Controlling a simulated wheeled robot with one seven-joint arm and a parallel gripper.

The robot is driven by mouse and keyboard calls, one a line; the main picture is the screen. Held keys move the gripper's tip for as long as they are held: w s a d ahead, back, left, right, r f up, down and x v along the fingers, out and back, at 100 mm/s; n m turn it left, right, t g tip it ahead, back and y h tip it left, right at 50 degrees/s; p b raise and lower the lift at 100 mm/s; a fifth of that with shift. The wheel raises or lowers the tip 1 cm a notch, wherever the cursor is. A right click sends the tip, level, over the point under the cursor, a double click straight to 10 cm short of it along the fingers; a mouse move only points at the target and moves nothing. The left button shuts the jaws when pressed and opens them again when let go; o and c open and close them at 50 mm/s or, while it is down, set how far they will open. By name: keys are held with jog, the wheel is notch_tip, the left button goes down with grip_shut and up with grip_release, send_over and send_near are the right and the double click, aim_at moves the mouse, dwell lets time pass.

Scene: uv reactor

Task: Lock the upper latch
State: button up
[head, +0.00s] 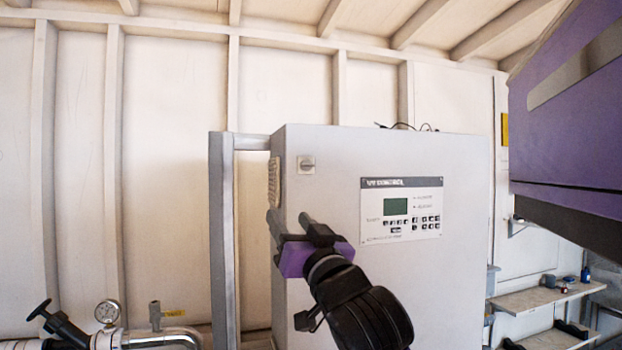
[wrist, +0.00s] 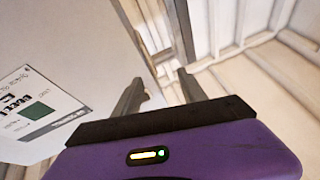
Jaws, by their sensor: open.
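A grey cabinet (head: 335,150) stands in the middle of the head view. A small square latch with a dark turn piece (head: 306,165) sits near the top left corner of its front face; it looks like the upper latch. Whether it is locked is too small to tell. My gripper (head: 290,220) is open and empty, below the latch and near the cabinet's left edge, apart from the latch. In the wrist view the open fingers (wrist: 160,82) point past the edge of the cabinet (wrist: 100,50). The latch does not show in that view. A lower latch cannot be made out.
A control panel (head: 402,208) with a green screen is on the cabinet front. A grey post (head: 222,240) stands left of the cabinet. A pipe with a gauge (head: 107,312) is at the lower left. Shelves (head: 545,297) are at the right.

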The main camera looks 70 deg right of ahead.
jog(key=s+d+r+g+h, duration=0.2)
jog(key=s+d+r+h, duration=0.1)
jog(key=s+r, duration=0.25)
jog(key=p+x, duration=0.1)
jog(key=x, duration=0.1)
jog(key=p+x, duration=0.1)
jog(key=x, duration=0.2)
jog(key=p+x, duration=0.1)
jog(key=x, duration=0.2)
jog(key=shift+w+r, duration=0.25)
jog(key=shift+r, duration=0.1)
grip_shut()
